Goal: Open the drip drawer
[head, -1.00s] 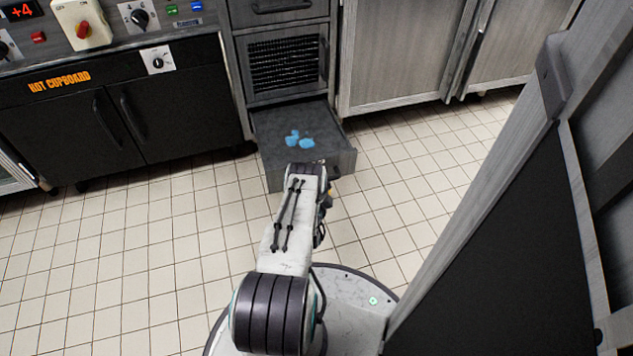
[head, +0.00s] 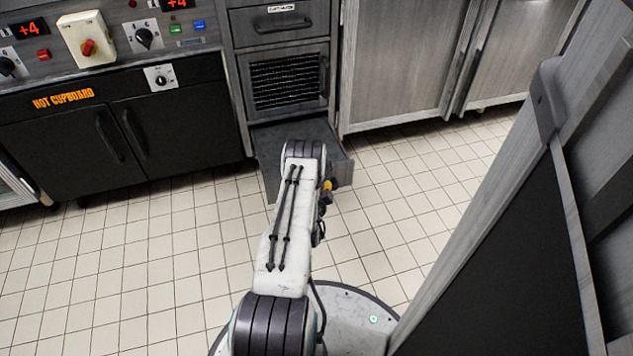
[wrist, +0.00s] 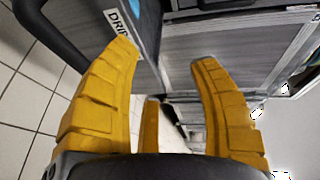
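The drip drawer (head: 270,140) is the lowest grey drawer of the narrow middle unit and stands pulled out over the floor. My arm covers much of its inside and front in the head view. In the wrist view, the drawer's front with its white "DRIP" label (wrist: 122,22) is at the upper left. A dark bar, apparently its handle (wrist: 45,35), curves in front of it. My gripper (wrist: 165,58) has its yellow fingers spread with nothing between them. The left fingertip overlaps the drawer front in the picture; I cannot tell whether they touch.
A vented panel with a handle (head: 287,80) is above the drawer. The black hot cupboard (head: 75,140) stands to the left and grey cabinets (head: 395,60) to the right. A tall grey unit (head: 490,230) is close on my right. The tiled floor (head: 130,260) is clear at left.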

